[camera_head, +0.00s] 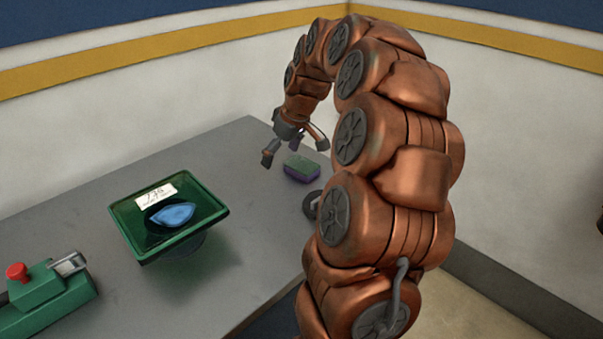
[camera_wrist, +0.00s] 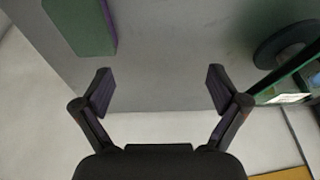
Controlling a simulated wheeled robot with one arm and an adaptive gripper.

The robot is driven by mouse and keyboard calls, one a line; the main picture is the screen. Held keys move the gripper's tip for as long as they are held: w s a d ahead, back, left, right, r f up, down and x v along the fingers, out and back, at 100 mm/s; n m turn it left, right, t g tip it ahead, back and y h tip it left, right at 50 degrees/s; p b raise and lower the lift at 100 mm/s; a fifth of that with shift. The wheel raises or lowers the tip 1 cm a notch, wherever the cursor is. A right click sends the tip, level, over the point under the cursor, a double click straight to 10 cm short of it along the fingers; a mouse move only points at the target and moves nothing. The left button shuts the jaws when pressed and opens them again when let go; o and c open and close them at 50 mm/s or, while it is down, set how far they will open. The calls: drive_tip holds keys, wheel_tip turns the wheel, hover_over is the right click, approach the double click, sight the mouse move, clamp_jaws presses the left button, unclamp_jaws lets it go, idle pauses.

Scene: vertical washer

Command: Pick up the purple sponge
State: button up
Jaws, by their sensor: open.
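The purple sponge (camera_head: 300,169), with a green top, lies on the grey table near its right edge in the head view. In the wrist view the sponge (camera_wrist: 82,24) shows at the upper left, cut by the top edge. My gripper (camera_head: 290,150) is above the table beside the sponge, at its upper left in the head view. In the wrist view my gripper (camera_wrist: 159,92) is open with nothing between its fingers. The sponge lies outside the fingers, beyond the left fingertip.
A green tray (camera_head: 137,249) with a blue object (camera_head: 172,214) and a white label (camera_head: 156,196) stands mid-table. A green device with a red knob (camera_head: 17,271) is at lower left. A dark round object (camera_head: 311,204) sits at the table's right edge. Walls stand behind.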

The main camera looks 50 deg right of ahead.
approach(300, 163)
drive_tip(key=f, duration=0.1)
drive_tip(key=a+f, duration=0.1)
drive_tip(key=shift+w+f+t+h, duration=0.2)
drive_tip(key=shift+f+t+h, duration=0.1)
drive_tip(key=shift+h, duration=0.1)
drive_tip(key=shift+p+x, duration=1)
drive_tip(key=shift+x, duration=2.75)
drive_tip(key=c, duration=0.8)
